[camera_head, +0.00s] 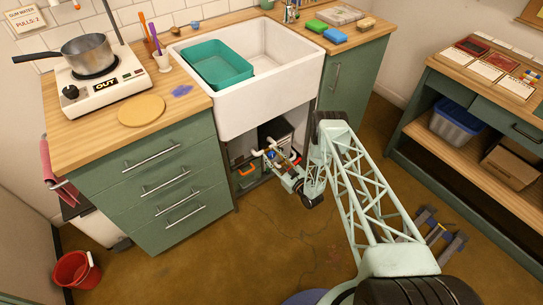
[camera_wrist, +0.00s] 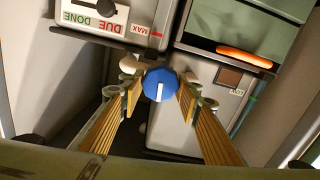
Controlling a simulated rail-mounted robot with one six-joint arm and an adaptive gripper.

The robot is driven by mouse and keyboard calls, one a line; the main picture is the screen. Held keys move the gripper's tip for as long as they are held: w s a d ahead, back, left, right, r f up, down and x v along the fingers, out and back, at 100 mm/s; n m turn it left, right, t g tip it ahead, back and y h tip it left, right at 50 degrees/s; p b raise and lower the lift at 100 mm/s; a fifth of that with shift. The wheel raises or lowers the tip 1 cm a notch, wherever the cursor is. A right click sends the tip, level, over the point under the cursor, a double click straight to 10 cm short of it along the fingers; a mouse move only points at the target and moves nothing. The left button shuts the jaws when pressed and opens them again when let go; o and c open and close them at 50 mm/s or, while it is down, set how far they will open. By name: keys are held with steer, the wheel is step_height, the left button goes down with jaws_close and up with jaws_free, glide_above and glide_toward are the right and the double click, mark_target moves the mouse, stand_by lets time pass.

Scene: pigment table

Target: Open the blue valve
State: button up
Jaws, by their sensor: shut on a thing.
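The blue valve (camera_wrist: 160,76) is a round blue knob with a short white mark that runs from near its middle to its lower edge in the wrist view. My gripper (camera_wrist: 161,86) has its two wood-coloured fingers on either side of the knob and is shut on it. In the head view my gripper (camera_head: 276,157) reaches in under the white sink (camera_head: 245,103), among white pipes. The valve is too small and crowded there to make out clearly.
A grey unit with a "DUE DONE" panel (camera_wrist: 92,14) and a MAX mark is above left of the knob in the wrist view. An orange bar (camera_wrist: 245,55) lies above right. In the head view, a green drawer cabinet (camera_head: 165,185) stands left of the opening.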

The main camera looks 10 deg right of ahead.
steer(key=n+p, duration=0.1)
steer(key=n, duration=0.3)
steer(key=shift+a, duration=0.1)
steer(key=n+p, duration=0.1)
steer(key=n, duration=0.3)
steer(key=shift+p, duration=0.4)
steer(key=n+p, duration=0.1)
steer(key=n, duration=0.3)
steer(key=shift+s+a+f, duration=0.1)
steer(key=shift+f, duration=0.05)
steer(key=shift+f+n+p, duration=0.15)
steer(key=shift+n+p, duration=0.55)
steer(key=shift+n, duration=1)
steer(key=o, duration=0.8)
steer(key=shift+o, duration=0.2)
